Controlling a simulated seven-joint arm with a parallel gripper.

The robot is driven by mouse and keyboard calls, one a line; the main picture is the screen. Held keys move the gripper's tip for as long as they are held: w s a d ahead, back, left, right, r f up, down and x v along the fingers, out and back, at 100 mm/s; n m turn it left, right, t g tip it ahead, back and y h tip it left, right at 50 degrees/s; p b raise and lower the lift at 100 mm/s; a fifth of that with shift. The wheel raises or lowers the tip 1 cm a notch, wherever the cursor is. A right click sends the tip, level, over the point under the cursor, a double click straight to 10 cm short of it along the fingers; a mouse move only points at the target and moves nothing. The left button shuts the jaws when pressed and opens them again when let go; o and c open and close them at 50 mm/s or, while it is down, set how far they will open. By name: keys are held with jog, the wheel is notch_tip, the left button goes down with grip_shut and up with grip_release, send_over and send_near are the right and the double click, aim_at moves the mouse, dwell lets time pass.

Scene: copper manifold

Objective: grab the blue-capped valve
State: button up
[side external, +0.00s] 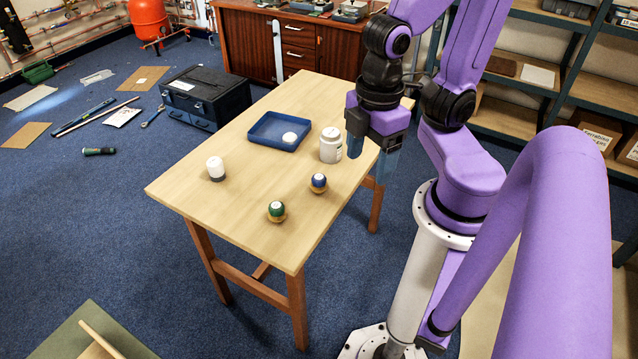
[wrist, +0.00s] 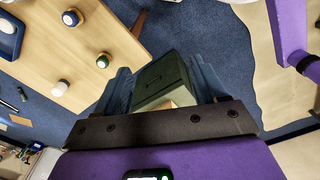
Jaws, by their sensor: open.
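The blue-capped valve (side external: 319,181) stands on the wooden table near its right edge, its round blue cap above a brass-coloured base. In the wrist view the blue-capped valve (wrist: 71,17) is at the upper left, outside the fingers. My gripper (side external: 371,156) has its blue fingers apart and pointing down, to the right of the valve and clear of it, by the table's right edge. In the wrist view my gripper (wrist: 158,66) frames no valve; a dark green box-like thing (wrist: 163,80) shows between the fingers.
A green-capped valve (side external: 276,210) stands nearer the front. A white jar (side external: 331,145) stands between the gripper and a blue tray (side external: 262,139) holding a white round thing (side external: 289,137). A white-topped valve (side external: 215,168) stands at left. Bare table (side external: 250,185) lies between them.

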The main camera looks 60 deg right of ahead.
jog(key=w+a+f+n+h, duration=0.2)
jog(key=w+f+h, duration=0.3)
jog(key=f+h, duration=0.15)
jog(key=n+t+h, duration=0.9)
jog(key=h, duration=0.1)
send_near(320, 183)
jog(key=shift+y, duration=0.25)
jog(key=x, duration=0.7)
jog(key=shift+d+r, duration=0.25)
jog(key=shift+d, duration=0.05)
jog(key=shift+x, duration=3.1)
jog(key=shift+w+a+r, duration=0.1)
jog(key=shift+w, duration=0.1)
jog(key=c, duration=1.1)
